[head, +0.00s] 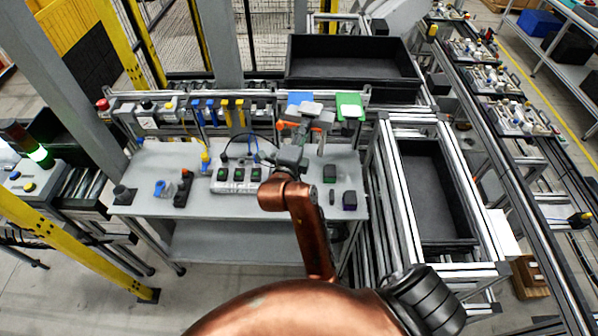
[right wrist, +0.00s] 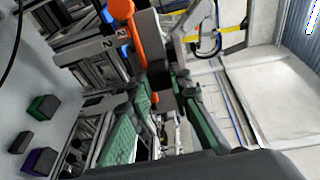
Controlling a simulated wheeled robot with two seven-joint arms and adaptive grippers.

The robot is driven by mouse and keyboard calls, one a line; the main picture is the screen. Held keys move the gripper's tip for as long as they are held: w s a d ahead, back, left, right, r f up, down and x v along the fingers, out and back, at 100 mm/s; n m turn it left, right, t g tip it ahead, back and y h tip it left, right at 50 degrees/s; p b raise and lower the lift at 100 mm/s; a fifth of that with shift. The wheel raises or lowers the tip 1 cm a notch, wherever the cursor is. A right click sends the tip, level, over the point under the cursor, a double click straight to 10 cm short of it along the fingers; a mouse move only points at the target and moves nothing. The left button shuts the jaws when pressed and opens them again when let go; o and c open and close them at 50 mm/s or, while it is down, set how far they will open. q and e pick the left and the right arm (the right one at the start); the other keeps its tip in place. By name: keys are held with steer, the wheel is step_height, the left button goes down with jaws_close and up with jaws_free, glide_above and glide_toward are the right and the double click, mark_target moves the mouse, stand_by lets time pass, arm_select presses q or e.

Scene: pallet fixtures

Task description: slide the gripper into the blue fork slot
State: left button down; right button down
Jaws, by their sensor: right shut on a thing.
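The blue fork slot (head: 298,98) is on the rail at the back of the workbench, left of a green one (head: 349,105). My right gripper (head: 297,137) is in front of it and a little below. It is shut on a dark grey tool with orange parts (head: 316,127), seemingly the gripper of the task. In the right wrist view the green-padded fingers (right wrist: 160,125) stand on both sides of this orange and dark tool (right wrist: 140,35). The tool looks apart from the blue slot, but I cannot tell the exact gap. My left gripper is out of view.
The grey workbench (head: 225,208) holds several dark boxes, a green-topped one (head: 330,174) and a purple-topped one (head: 349,200) at its right. A rail with blue and yellow holders (head: 228,110) runs behind. A black bin (head: 352,62) stands beyond; another (head: 436,190) is right.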

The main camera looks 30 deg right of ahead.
steer(key=s+a+f+n+t+y+p, duration=0.2)
steer(key=s+a+f+n+t+y, duration=0.25)
steer(key=f, duration=0.65)
steer(key=w+d+m+h+b, duration=0.1)
steer(key=w+d+b, duration=0.2)
steer(key=w+d, duration=0.2)
steer(key=shift+w+d, duration=0.3)
steer(key=shift+w, duration=1.55)
steer(key=shift+h, duration=0.25)
steer(key=shift+s+g+p, duration=0.15)
steer(key=shift+g+p, duration=0.1)
steer(key=shift+p, duration=0.55)
steer(key=shift+p, duration=0.65)
